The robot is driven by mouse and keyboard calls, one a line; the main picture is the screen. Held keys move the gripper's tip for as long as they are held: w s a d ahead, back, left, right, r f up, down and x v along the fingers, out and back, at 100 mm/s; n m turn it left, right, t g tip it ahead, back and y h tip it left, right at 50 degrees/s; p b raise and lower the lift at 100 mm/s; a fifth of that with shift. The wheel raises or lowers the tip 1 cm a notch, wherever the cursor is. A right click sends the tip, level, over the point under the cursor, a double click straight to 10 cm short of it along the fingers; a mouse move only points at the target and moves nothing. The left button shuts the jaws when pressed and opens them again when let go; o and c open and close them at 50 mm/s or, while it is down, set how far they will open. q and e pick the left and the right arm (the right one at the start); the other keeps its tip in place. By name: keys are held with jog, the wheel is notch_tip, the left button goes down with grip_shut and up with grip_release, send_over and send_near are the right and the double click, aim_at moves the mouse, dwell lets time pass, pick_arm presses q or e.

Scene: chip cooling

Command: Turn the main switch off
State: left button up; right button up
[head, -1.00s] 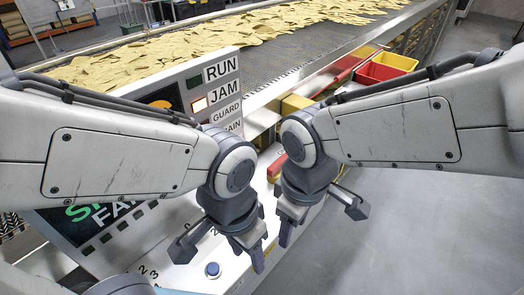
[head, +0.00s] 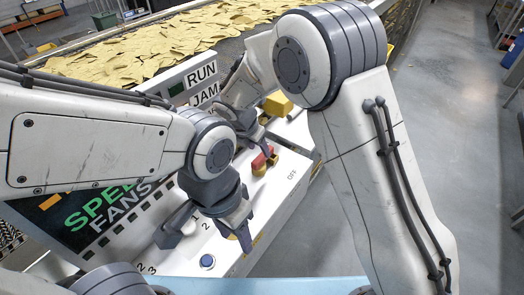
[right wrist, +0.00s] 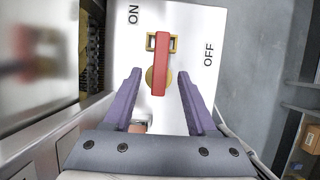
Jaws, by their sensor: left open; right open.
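The main switch has a red handle (right wrist: 159,65) on a round yellow base (right wrist: 150,78), with a square yellow bracket (right wrist: 172,43) around the handle. In the right wrist view the handle points up the picture, with the ON label (right wrist: 133,14) at upper left and the OFF label (right wrist: 209,54) to the right. My right gripper (right wrist: 158,78) is open, one purple finger on each side of the handle's lower part, with gaps between. The switch (head: 262,161) also shows in the head view, right beside the right gripper (head: 257,145). My left gripper (head: 222,238) is open and empty above the panel's lower part.
A blue round button (head: 207,262) and a numbered dial sit near the left gripper. A yellow block (head: 278,103) stands behind the switch. The RUN/JAM sign panel (head: 200,82) and the chip conveyor (head: 150,45) lie beyond. Open floor (head: 440,130) is at the right.

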aim_at(262, 155)
jog(key=shift+p+x, duration=0.35)
jog(key=shift+x, duration=1.9)
grip_shut()
